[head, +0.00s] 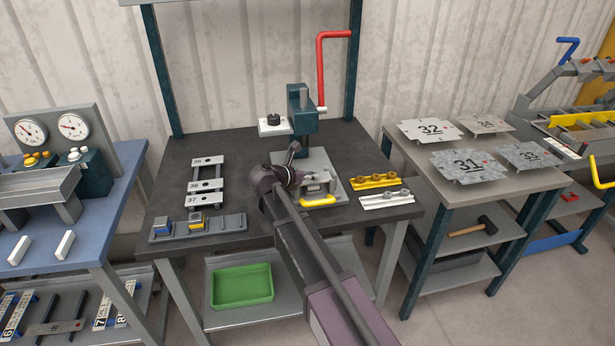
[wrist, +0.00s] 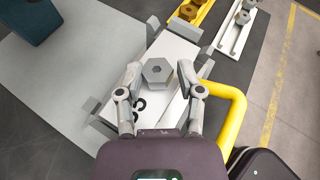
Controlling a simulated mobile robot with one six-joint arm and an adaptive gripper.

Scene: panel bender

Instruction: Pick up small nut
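A grey hexagonal nut (wrist: 158,72) shows in the wrist view on the light plate of a fixture (wrist: 172,50), between my fingertips. My gripper (wrist: 159,76) is open, with a finger on either side of the nut and visible gaps. I cannot tell its height over the nut. In the head view my gripper (head: 293,152) is over the bench's middle, and my arm hides the nut. More nuts sit on a yellow rail (head: 372,182) and a white rail (head: 386,200) at the right. I cannot tell which nut is the small one.
The fixture's yellow handle (wrist: 233,112) stands close to the right of my gripper. A press with a red crank (head: 320,70) stands behind. Numbered plates (head: 206,185) and a grey tray (head: 222,226) lie to the left. A green bin (head: 243,287) is below.

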